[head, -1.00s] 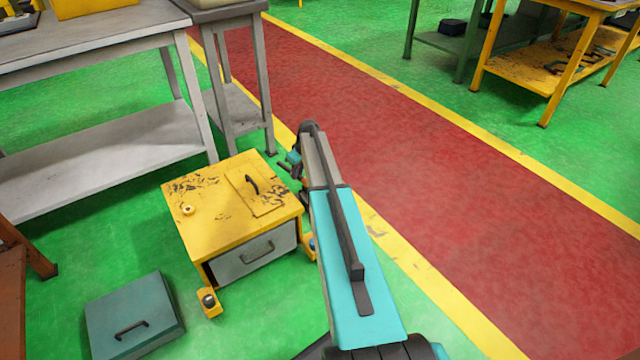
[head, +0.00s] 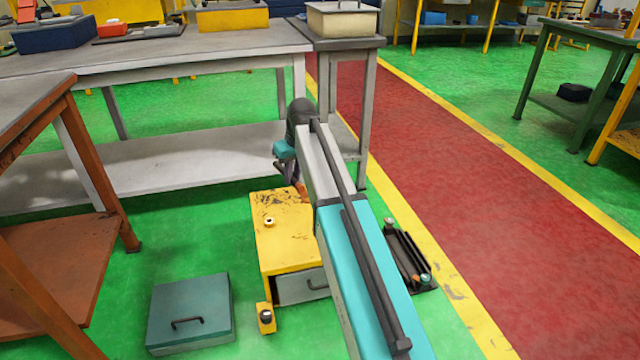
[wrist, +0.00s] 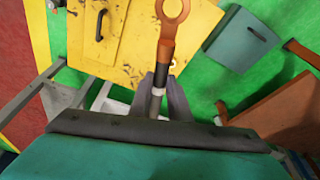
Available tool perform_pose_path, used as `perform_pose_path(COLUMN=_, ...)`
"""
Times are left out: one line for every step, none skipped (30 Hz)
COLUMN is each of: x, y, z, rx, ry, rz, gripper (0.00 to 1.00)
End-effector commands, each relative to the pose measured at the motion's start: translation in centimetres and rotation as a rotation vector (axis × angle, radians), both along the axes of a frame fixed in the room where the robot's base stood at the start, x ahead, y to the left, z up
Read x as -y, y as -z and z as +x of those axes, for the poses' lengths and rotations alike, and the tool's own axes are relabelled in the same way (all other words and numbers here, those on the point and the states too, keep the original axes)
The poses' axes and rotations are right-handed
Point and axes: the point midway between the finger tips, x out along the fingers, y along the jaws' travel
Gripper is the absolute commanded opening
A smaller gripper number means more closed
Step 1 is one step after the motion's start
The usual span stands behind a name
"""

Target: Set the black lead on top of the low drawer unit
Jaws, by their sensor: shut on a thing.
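The low drawer unit (head: 285,245) is yellow with a scuffed top and a grey drawer front; my arm covers its right part in the head view. In the wrist view its top (wrist: 110,50) fills the upper middle. My gripper (wrist: 161,85) is shut on the black lead (wrist: 164,75), a dark rod with a pale band and a copper ring end (wrist: 172,12). The ring end points away from my gripper, over the yellow top in that view; its height above the top cannot be told. In the head view my gripper (head: 290,168) is near the unit's back edge, partly hidden.
A teal lidded box (head: 190,305) stands on the floor at front left. A black tray (head: 405,255) lies right of my arm. Grey benches (head: 150,65) stand behind, and an orange bench (head: 60,250) at left.

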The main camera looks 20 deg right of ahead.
Motion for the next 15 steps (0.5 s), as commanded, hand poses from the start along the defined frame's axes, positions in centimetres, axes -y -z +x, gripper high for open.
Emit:
perform_pose_path(x=-1.5, y=-0.6, z=-1.6, rx=0.004, ry=0.016, rz=-0.001, gripper=0.00)
perform_pose_path(x=-2.1, y=-1.0, z=-2.2, rx=0.004, ry=0.032, rz=0.000, gripper=0.00)
perform_pose_path(x=-2.7, y=-1.5, z=-3.0, rx=0.003, ry=0.054, rz=-0.001, gripper=0.00)
perform_pose_path(x=-3.0, y=-1.7, z=-3.5, rx=0.003, ry=0.070, rz=-0.001, gripper=0.00)
perform_pose_path(x=-3.4, y=-1.9, z=-4.1, rx=0.004, ry=0.088, rz=-0.001, gripper=0.00)
perform_pose_path(x=-3.7, y=-2.2, z=-4.7, rx=0.005, ry=0.112, rz=0.001, gripper=0.00)
perform_pose_path(x=-3.8, y=-2.3, z=-5.1, rx=0.005, ry=0.131, rz=0.000, gripper=0.00)
perform_pose_path(x=-3.9, y=-2.4, z=-5.5, rx=0.005, ry=0.150, rz=0.000, gripper=0.00)
perform_pose_path(x=-3.9, y=-2.4, z=-6.0, rx=0.005, ry=0.172, rz=0.000, gripper=0.00)
perform_pose_path(x=-4.0, y=-2.5, z=-6.3, rx=0.005, ry=0.186, rz=0.000, gripper=0.00)
perform_pose_path(x=-4.0, y=-2.5, z=-6.5, rx=0.005, ry=0.201, rz=0.001, gripper=0.00)
perform_pose_path(x=-4.0, y=-2.5, z=-6.7, rx=0.006, ry=0.216, rz=0.001, gripper=0.00)
perform_pose_path(x=-4.0, y=-2.5, z=-6.9, rx=0.006, ry=0.227, rz=0.001, gripper=0.00)
perform_pose_path(x=-3.9, y=-2.5, z=-7.0, rx=0.006, ry=0.234, rz=0.001, gripper=0.00)
perform_pose_path(x=-3.9, y=-2.5, z=-7.1, rx=0.007, ry=0.242, rz=0.001, gripper=0.00)
